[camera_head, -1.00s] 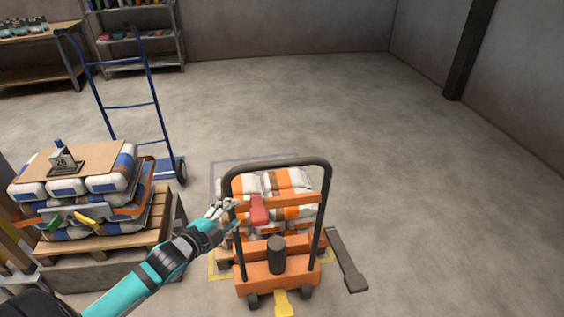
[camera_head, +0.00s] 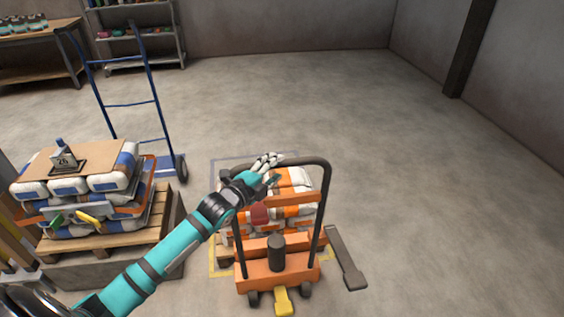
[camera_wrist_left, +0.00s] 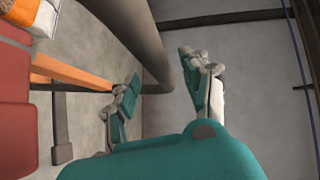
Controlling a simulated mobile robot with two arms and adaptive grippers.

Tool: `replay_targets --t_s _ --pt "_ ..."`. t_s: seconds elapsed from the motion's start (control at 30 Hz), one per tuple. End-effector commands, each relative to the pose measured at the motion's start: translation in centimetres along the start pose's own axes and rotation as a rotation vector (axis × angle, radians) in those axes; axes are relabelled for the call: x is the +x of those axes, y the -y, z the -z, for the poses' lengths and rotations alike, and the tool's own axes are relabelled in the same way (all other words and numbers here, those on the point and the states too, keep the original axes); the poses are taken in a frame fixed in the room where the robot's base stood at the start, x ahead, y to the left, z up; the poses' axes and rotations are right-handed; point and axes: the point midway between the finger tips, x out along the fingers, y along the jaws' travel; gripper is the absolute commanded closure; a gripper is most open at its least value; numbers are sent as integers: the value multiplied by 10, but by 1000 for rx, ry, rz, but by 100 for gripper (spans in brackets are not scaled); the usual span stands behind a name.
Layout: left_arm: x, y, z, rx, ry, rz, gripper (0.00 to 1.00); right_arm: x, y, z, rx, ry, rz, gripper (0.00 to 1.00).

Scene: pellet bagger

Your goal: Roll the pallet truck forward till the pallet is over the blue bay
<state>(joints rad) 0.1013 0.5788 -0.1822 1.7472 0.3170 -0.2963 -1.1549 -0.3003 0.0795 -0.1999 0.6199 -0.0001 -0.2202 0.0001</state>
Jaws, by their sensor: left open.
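The orange pallet truck (camera_head: 300,272) stands in the lower middle with its dark hoop handle (camera_head: 325,200) upright. White and orange bags (camera_head: 300,180) sit on the pallet (camera_head: 223,252) beyond the handle; the truck and my arm hide much of the pallet. The blue bay outline (camera_head: 213,170) shows on the floor beyond the load. My left gripper (camera_head: 268,163) is open at the top bar of the handle. In the left wrist view the grey bar (camera_wrist_left: 155,50) passes between the open fingers of that gripper (camera_wrist_left: 165,92). My right gripper is out of view.
A yellow floor outline (camera_head: 211,265) surrounds the truck area. A dark post-like piece (camera_head: 343,258) lies right of the truck. A loaded wooden pallet (camera_head: 160,210) and a blue hand truck (camera_head: 155,110) stand left. The floor beyond and right is clear.

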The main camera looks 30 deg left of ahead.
Motion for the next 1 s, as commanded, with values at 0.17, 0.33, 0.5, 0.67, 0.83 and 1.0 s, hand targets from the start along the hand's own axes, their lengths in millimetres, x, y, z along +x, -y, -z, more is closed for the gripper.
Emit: replay_targets --t_s 0.17,0.33,0.5,0.67,0.83,1.0 --pt "27 1 0 -1 0 0 52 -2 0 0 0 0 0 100" --pt "38 0 0 0 0 0 52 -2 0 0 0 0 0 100" --pt "40 0 0 0 -1 0 52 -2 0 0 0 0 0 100" --pt "39 0 0 0 0 0 58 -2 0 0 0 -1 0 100" --pt "39 0 0 0 0 -1 80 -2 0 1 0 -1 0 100" --pt "39 -1 0 0 0 -2 100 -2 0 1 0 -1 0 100"
